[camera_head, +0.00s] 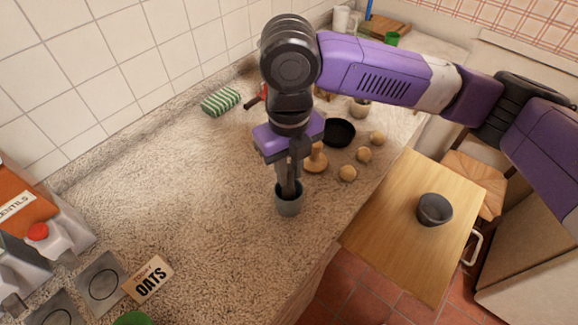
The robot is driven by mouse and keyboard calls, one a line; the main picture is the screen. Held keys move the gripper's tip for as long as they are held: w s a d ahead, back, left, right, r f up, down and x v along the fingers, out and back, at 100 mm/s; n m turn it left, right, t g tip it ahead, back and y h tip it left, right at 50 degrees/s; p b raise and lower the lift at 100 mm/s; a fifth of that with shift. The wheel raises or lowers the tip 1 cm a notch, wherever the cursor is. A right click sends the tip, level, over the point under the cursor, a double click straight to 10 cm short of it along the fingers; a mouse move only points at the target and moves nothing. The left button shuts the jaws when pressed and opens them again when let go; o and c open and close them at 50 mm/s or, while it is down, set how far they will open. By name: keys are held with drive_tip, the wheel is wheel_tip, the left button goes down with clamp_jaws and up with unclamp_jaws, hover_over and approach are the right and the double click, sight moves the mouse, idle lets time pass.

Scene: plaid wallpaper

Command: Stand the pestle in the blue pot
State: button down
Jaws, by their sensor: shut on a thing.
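The blue pot (290,207), a small grey-blue cup, stands upright on the speckled counter near its front edge. My gripper (289,187) points down right over the pot, with its fingertips at the mouth. It is shut on a dark, slim thing that I take for the pestle. The fingers and the pot's wall hide most of it, so I cannot tell whether it touches the pot's bottom. It looks roughly upright.
A wooden knobbed piece (316,160), a black bowl (339,132) and several round tan things (347,173) stand close behind on the right. A striped green sponge (221,101) lies by the wall. The counter's left middle is clear.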

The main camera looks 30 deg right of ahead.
drive_tip(key=shift+f, duration=0.3)
drive_tip(key=c, duration=1.2)
unclamp_jaws()
drive_tip(key=shift+c, duration=0.2)
drive_tip(key=shift+r+b, duration=0.4)
drive_tip(key=shift+r, duration=3.55)
